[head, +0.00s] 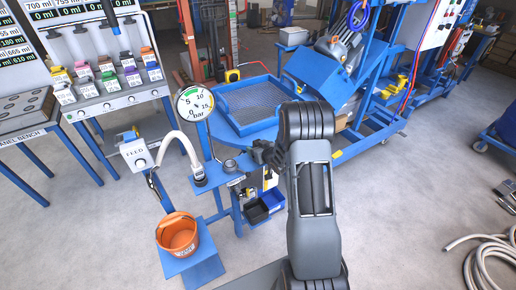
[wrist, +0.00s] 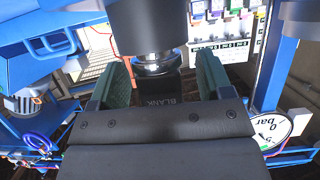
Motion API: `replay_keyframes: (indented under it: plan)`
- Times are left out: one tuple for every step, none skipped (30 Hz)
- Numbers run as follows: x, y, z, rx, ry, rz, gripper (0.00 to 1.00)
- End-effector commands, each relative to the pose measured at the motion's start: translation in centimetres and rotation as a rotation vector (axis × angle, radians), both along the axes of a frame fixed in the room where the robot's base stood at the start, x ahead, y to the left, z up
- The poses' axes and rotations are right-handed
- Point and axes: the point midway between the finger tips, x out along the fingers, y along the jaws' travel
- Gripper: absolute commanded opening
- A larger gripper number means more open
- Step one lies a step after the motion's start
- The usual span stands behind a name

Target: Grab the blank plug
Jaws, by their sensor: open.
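The blank plug (wrist: 160,103) is a dark piece with the word BLANK on it, seen in the wrist view below a shiny round metal collar (wrist: 156,67). My gripper (wrist: 163,80) is open, with one green-padded finger on each side of the plug in the picture. A gap shows at both sides, narrower at the left finger. Whether the plug is fully between the fingers in depth is unclear, and its lower part is hidden by my gripper's body. In the head view my gripper (head: 258,153) is at the small blue stand, where I cannot make out the plug.
A pressure gauge (head: 195,103) stands left of my gripper, with a hose fitting (head: 199,177) below it. An orange bucket (head: 178,235) is on a low blue step. A blue mesh-bottomed tray (head: 252,103) lies behind. The floor at right is mostly clear, with a coiled hose (head: 485,265).

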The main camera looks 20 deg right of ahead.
Motion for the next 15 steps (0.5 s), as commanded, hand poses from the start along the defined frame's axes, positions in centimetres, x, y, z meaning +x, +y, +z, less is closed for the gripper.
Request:
replay_keyframes:
  plan:
    - [0.08,0.02,-0.08,0.000,0.001,0.000,0.73]
    - [0.09,0.02,-0.08,0.000,0.001,0.000,0.73]
    - [0.09,0.02,-0.09,0.000,0.001,0.000,0.73]
    - [0.09,0.01,-0.09,0.000,0.001,0.000,0.73]
    - [0.08,0.01,-0.09,0.000,0.001,0.000,0.73]
    - [0.09,0.01,-0.08,0.000,0.001,0.000,0.73]
    - [0.08,0.01,-0.08,0.000,0.001,0.000,0.72]
    - [0.08,0.01,-0.08,0.000,0.001,0.000,0.69]
    - [0.08,0.01,-0.08,0.000,0.001,0.000,0.65]
    - [0.08,0.01,-0.07,0.000,0.001,0.000,0.62]
    - [0.07,0.01,-0.07,0.000,0.001,0.000,0.59]
    - [0.07,0.01,-0.06,0.000,0.001,0.000,0.55]
    - [0.07,0.01,-0.06,0.000,0.001,0.000,0.53]
    - [0.07,0.01,-0.06,0.000,0.001,0.000,0.50]
    - [0.06,0.01,-0.06,0.000,0.001,0.000,0.46]
